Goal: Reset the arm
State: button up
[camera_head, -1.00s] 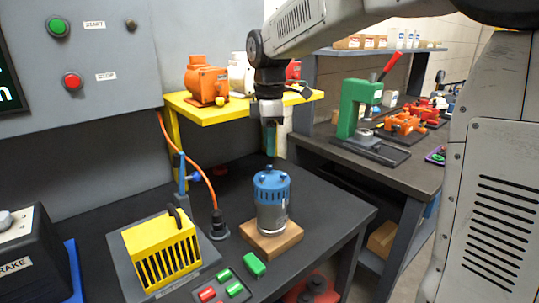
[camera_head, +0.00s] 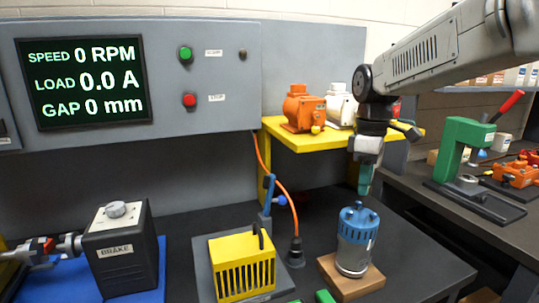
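My gripper (camera_head: 364,180) hangs at the end of my arm and points down, above the blue-topped motor (camera_head: 357,238). The motor has a silver-grey body and stands upright on a wooden block (camera_head: 338,282) on the dark bench. The fingertips look greenish and sit just above the motor's top, with what seems a small gap. The fingers show from the side, so I cannot tell whether they are open or shut. I see nothing clearly held.
A yellow slotted box (camera_head: 240,268) with a black handle stands left of the motor, with a cable plug (camera_head: 296,254) between. A brake unit (camera_head: 120,250) is further left. A yellow shelf (camera_head: 300,142) holds orange and white motors behind. A green press (camera_head: 462,150) stands at right.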

jog(key=s+d+f+m+t, duration=0.1)
jog(key=s+m, duration=0.4)
jog(key=s, duration=0.9)
jog(key=s+d+f+m, duration=0.2)
jog(key=s+f+m, duration=0.2)
jog(key=s, duration=1)
jog(key=m, duration=0.2)
jog(key=shift+s+m+t, duration=0.3)
jog(key=shift+t, duration=0.1)
